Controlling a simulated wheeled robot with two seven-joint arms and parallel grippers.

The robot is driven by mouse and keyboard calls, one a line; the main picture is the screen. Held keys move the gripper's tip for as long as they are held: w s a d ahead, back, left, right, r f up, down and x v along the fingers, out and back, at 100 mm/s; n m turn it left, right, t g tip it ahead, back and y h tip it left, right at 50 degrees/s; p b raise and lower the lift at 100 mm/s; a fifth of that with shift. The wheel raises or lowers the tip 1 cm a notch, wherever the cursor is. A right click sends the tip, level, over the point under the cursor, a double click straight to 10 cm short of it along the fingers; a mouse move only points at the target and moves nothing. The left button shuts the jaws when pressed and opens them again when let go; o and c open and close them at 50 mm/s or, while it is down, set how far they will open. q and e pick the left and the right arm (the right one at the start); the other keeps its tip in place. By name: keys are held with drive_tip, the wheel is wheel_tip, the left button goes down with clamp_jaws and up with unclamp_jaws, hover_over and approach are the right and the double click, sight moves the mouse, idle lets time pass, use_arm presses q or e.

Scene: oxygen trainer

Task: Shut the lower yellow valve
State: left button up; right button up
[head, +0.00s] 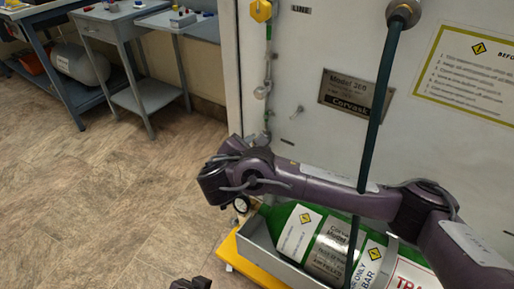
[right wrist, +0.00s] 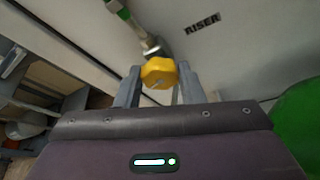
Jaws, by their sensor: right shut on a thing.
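A yellow valve knob (right wrist: 157,70) sits between the two grey fingers of my right gripper (right wrist: 159,76) in the right wrist view, close to a plate marked RISER. The fingers are shut on its sides. In the head view my right gripper (head: 250,141) is low at the panel's left edge, and my arm hides this lower valve. An upper yellow valve (head: 261,11) shows at the top, near the LINE plate. Dark tips at the bottom edge look like my left gripper (head: 190,284); too little shows to tell its opening.
A green cylinder (head: 295,228) lies in a tray with a yellow base below my right arm. A dark green hose (head: 381,100) hangs in front of the white panel (head: 300,60). Workbenches stand at the back left. The tiled floor at left is clear.

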drive_tip(key=o, duration=1)
